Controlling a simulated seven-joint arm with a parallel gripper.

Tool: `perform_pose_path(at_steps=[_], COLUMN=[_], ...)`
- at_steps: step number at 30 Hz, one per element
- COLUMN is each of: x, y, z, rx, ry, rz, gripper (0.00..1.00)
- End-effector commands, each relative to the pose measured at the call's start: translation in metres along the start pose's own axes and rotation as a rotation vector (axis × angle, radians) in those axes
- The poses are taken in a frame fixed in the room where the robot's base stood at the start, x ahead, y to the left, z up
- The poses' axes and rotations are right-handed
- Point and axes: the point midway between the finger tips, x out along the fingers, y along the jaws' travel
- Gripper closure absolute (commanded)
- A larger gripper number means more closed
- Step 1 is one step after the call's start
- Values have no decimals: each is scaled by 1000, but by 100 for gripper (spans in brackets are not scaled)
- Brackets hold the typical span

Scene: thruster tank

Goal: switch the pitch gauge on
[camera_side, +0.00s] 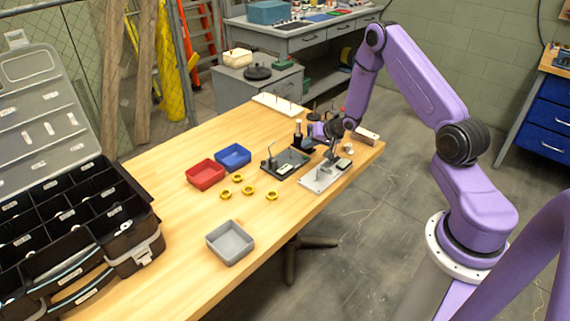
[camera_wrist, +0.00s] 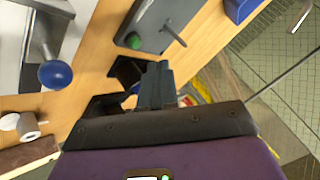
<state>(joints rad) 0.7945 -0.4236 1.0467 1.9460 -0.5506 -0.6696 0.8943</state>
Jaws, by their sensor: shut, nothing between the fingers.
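No label reading pitch gauge is legible, so I cannot tell which device it is. A dark grey device (camera_side: 286,163) with an upright rod stands on the table. In the wrist view, a grey device (camera_wrist: 158,18) shows a green button and a metal rod. Beside it is a pale plate (camera_side: 322,178) carrying a metal fixture and a small dark-topped part. In the wrist view a metal arm with a blue knob (camera_wrist: 55,75) stands there. My gripper (camera_wrist: 155,82) is shut and empty, above the table near these devices; it also shows in the side view (camera_side: 319,132).
A red bin (camera_side: 205,173), a blue bin (camera_side: 233,156) and a grey bin (camera_side: 230,243) stand on the table, with several yellow nuts (camera_side: 248,190) among them. An open black organiser case (camera_side: 75,215) is at the left. The front table surface is mostly clear.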

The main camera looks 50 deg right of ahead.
Motion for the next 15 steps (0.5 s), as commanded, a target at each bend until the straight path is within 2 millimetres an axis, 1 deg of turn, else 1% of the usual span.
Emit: perform_pose_path(at_steps=[9, 15], x=[-20, -29], y=[-14, -22], z=[-15, -21], rx=[-2, -1], ry=[2, 1], rz=[-1, -1], gripper=[100, 100])
